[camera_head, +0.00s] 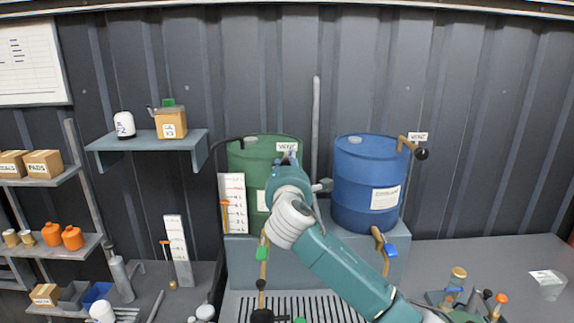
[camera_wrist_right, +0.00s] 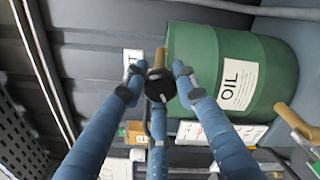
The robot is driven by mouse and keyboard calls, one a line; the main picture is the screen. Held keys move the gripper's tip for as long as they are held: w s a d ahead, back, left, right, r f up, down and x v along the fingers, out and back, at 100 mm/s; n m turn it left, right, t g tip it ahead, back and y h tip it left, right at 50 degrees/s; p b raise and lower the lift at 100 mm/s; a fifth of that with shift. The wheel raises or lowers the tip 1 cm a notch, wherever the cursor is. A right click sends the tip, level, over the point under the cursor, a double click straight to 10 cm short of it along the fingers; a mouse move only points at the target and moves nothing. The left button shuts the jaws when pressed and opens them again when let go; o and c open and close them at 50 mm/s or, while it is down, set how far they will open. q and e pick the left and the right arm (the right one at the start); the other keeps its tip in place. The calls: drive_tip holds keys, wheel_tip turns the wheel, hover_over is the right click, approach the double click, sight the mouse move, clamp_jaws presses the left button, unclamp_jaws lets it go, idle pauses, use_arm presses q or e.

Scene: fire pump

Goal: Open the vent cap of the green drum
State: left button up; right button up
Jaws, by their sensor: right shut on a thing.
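The green drum (camera_head: 250,160) stands on a grey stand, and it also shows with its OIL label in the right wrist view (camera_wrist_right: 275,75). Its vent cap, a round black knob (camera_wrist_right: 158,85) on a short brass-coloured pipe, sits at the drum's upper side in the wrist view. My right gripper (camera_head: 291,160) reaches up in front of the drum and hides the cap in the head view. In the wrist view its fingers (camera_wrist_right: 157,84) are closed around the black knob. My left gripper is not in view.
A blue drum (camera_head: 366,180) stands to the right, with its own black-knobbed vent (camera_head: 421,153). A grey pipe (camera_head: 316,120) rises between the drums. A wall shelf (camera_head: 150,139) with a box and a white container is at left. The bench at right is partly clear.

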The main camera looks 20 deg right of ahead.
drive_tip(key=shift+f+n, duration=0.2)
drive_tip(key=shift+n, duration=0.3)
drive_tip(key=o, duration=1.1)
drive_tip(key=shift+o, duration=0.3)
drive_tip(key=shift+r, duration=0.1)
drive_tip(key=v, duration=1.2)
